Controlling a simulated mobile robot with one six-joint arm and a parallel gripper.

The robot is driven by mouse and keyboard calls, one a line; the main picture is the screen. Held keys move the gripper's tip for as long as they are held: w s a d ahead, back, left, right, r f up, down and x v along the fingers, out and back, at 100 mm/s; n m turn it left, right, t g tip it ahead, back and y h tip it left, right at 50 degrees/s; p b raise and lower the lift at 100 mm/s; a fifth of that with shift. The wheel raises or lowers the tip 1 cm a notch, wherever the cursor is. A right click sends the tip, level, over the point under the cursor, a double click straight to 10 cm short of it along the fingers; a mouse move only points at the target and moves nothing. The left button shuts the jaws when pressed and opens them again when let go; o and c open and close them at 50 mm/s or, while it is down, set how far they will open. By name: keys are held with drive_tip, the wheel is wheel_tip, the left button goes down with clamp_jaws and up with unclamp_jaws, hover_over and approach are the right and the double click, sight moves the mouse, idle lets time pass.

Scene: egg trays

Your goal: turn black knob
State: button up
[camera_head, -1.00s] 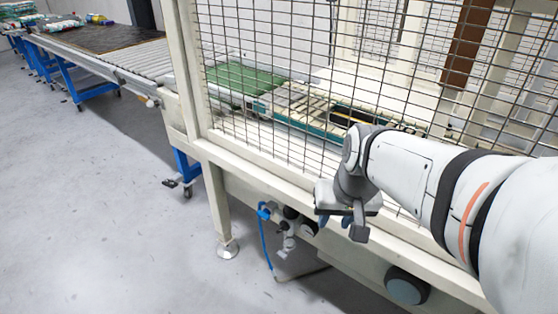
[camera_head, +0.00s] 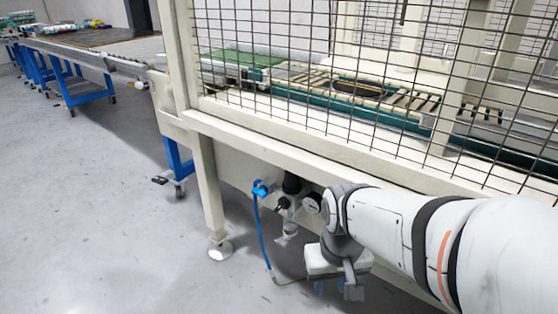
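A small pneumatic unit is mounted under the lower beam of the fenced machine. Its black knob (camera_head: 291,184) sits on top, just right of the blue valve (camera_head: 261,188). A round gauge (camera_head: 312,203) is at its right, close to my wrist. A clear bowl (camera_head: 290,229) hangs below. My gripper (camera_head: 338,290) is right of and lower than the knob, pointing down, apart from it. Its fingers are small and partly hidden by the gripper body, so I cannot tell how far they are apart. I see nothing held.
The wire mesh fence (camera_head: 330,80) and the cream beam (camera_head: 270,150) stand above and behind my arm. A cream leg (camera_head: 207,190) stands to the left. A blue hose (camera_head: 262,235) hangs to the floor. The grey floor (camera_head: 90,220) at left is clear. A roller conveyor (camera_head: 105,58) runs back left.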

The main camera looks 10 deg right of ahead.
idle(0.3)
wheel_tip(320, 180, up, 3)
drive_tip(key=p, duration=0.3)
drive_tip(key=shift+r, duration=0.2)
drive_tip(key=shift+a, duration=0.1)
